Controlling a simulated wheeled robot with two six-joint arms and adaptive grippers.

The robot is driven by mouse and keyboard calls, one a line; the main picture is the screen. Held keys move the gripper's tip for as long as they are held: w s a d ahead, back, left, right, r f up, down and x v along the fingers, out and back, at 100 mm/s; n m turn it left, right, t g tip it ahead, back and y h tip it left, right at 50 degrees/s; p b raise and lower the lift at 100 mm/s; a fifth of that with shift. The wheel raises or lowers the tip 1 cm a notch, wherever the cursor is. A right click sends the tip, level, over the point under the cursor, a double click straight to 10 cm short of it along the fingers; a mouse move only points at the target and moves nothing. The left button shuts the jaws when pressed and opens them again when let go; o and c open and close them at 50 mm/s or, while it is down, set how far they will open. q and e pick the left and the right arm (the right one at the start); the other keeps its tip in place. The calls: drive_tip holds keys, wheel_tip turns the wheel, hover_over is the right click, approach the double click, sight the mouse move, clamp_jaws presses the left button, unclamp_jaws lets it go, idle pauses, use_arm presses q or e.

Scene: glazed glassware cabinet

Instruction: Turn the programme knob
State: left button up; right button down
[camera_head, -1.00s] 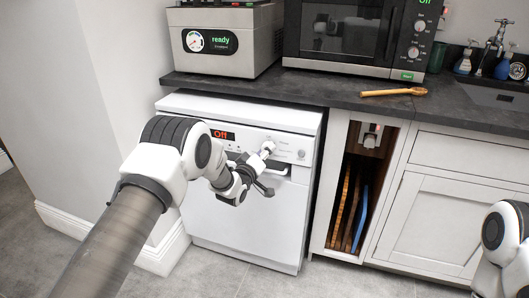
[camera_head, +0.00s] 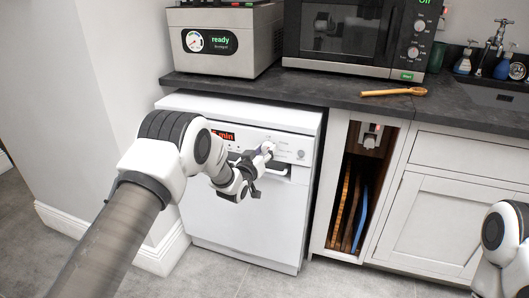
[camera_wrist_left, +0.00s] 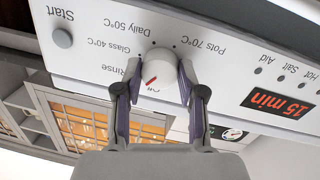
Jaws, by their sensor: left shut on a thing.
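The white dishwasher (camera_head: 240,228) stands under the worktop with its control panel along the top. Its programme knob (camera_wrist_left: 160,66) is a round white dial with a red pointer line, seen in the left wrist view, where the panel appears upside down. The red line points between the Off and Rinse labels. My left gripper (camera_head: 266,151) is shut on the knob, one finger on each side. The display (camera_wrist_left: 270,102) reads 15 min in red; in the head view my arm partly covers it. My right gripper is out of view.
The Start button (camera_wrist_left: 62,38) sits on the same panel. A dark worktop (camera_head: 310,92) overhangs the dishwasher and carries a steel appliance (camera_head: 225,62), a microwave (camera_head: 340,35) and a wooden spoon (camera_head: 393,92). An open board rack (camera_head: 353,200) stands to the right.

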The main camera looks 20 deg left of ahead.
use_arm(q)
drive_tip(key=m+y, duration=0.1)
drive_tip(key=m, duration=0.4)
drive_tip(key=shift+m, duration=0.4)
drive_tip(key=m+y+b, duration=0.1)
drive_tip(key=m, duration=0.5)
drive_tip(key=shift+d+r, duration=0.1)
drive_tip(key=shift+d, duration=0.05)
drive_tip(key=o, duration=1.1)
drive_tip(key=shift+o, duration=0.2)
drive_tip(key=s+r, duration=0.1)
drive_tip(key=s, duration=1.1)
